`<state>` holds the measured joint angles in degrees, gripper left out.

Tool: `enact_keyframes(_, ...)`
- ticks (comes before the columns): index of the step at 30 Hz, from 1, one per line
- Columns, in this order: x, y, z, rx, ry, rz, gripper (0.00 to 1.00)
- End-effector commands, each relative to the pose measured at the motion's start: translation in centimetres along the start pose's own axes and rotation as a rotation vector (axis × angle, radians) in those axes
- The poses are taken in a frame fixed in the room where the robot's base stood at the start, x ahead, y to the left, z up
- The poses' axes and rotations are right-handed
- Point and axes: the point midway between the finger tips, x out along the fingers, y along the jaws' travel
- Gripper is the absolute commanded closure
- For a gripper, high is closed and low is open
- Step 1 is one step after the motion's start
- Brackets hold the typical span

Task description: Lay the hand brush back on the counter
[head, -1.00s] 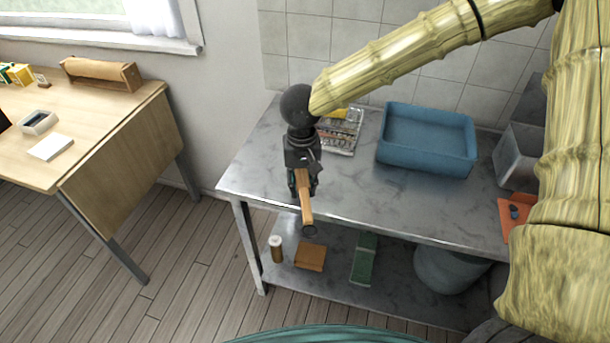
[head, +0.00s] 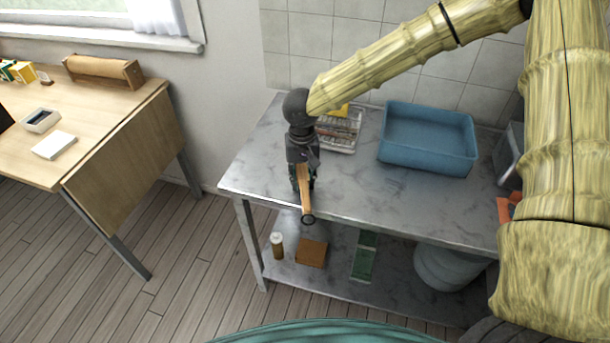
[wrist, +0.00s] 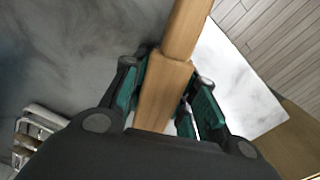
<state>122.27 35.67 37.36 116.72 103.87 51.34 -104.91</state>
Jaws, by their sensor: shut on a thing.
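The hand brush (head: 304,182) has a wooden body and handle. In the head view my gripper (head: 303,180) is shut on it near the front left edge of the grey counter (head: 350,195). The brush handle points toward the camera and its end reaches the counter's front edge. In the wrist view the brush (wrist: 163,92) runs between the two green-padded fingers of my gripper (wrist: 165,100). The bristles are hidden, and I cannot tell whether the brush touches the counter.
A blue basin (head: 428,138) and a tray of small items (head: 341,130) stand at the back of the counter. The middle front of the counter is clear. A wooden table (head: 100,130) stands at left.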

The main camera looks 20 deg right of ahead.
Motion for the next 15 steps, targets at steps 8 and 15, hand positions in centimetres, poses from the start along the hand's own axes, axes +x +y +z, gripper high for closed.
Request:
enact_keyframes(8,0.28,0.02,0.01,0.001,-0.001,0.0,0.59)
enact_keyframes(15,0.26,0.02,0.0,0.001,0.0,0.0,0.5)
